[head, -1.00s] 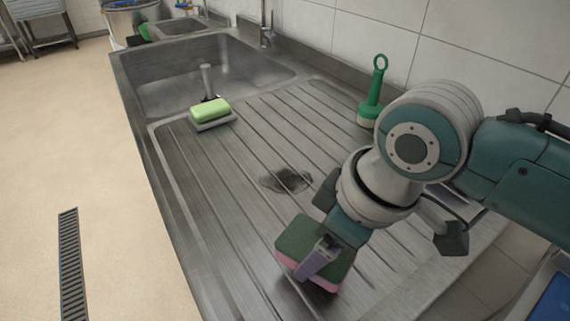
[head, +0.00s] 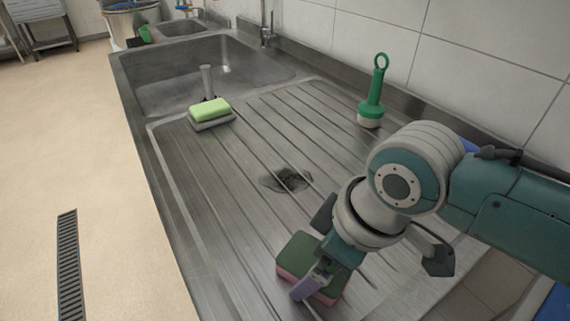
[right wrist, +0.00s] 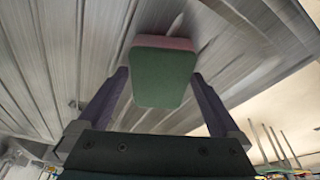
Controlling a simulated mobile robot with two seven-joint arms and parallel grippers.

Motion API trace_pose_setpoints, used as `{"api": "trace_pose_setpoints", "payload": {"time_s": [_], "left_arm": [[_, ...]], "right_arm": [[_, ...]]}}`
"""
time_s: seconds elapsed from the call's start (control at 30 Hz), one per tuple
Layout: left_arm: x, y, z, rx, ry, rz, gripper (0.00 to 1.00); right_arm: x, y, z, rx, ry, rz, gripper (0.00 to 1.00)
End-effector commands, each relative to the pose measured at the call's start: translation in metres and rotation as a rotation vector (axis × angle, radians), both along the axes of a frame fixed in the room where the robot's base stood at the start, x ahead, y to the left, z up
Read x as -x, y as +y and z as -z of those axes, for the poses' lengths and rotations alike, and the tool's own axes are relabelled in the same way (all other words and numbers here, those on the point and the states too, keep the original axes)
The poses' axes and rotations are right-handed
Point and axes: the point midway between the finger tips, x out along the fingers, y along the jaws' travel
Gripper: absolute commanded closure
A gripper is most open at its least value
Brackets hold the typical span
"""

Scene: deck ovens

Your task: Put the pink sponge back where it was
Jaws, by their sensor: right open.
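The pink sponge (head: 296,258) with a dark green top lies on the ribbed steel drainboard (head: 225,185) near the front. It also shows in the right wrist view (right wrist: 163,75), green face toward the camera, between and just beyond the fingertips. My right gripper (head: 318,275) is open around the sponge; in the right wrist view a gap shows beside the fingers (right wrist: 160,95). A dark wet patch (head: 287,180) lies on the drainboard beyond the sponge. My left gripper is not in view.
A light green sponge (head: 210,109) sits on a grey holder (head: 213,124) by the sink basin (head: 190,75). A green-handled brush (head: 372,95) stands near the tiled wall. A floor drain (head: 68,265) lies at left.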

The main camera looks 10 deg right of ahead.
Motion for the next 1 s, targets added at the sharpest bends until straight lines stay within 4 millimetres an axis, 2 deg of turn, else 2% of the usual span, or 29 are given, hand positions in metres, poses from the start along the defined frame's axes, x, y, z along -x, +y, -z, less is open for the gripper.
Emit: {"api": "trace_pose_setpoints", "payload": {"time_s": [0.13,0.27,0.5,0.7,0.83,1.0], "left_arm": [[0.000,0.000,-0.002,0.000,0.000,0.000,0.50],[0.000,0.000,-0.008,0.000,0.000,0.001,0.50],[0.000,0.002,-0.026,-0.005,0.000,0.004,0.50],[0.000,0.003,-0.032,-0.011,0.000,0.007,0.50],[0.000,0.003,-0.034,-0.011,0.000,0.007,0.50],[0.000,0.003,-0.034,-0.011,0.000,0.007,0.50]], "right_arm": [[0.000,0.000,-0.003,-0.001,-0.001,0.000,0.00],[0.002,-0.003,-0.017,-0.001,-0.002,0.000,0.00],[0.014,-0.013,-0.069,0.001,-0.003,-0.002,0.00],[0.022,-0.020,-0.103,-0.001,-0.003,-0.001,0.00],[0.025,-0.023,-0.115,0.000,-0.001,0.000,0.00],[0.030,-0.022,-0.117,-0.006,0.001,0.004,0.00]]}}
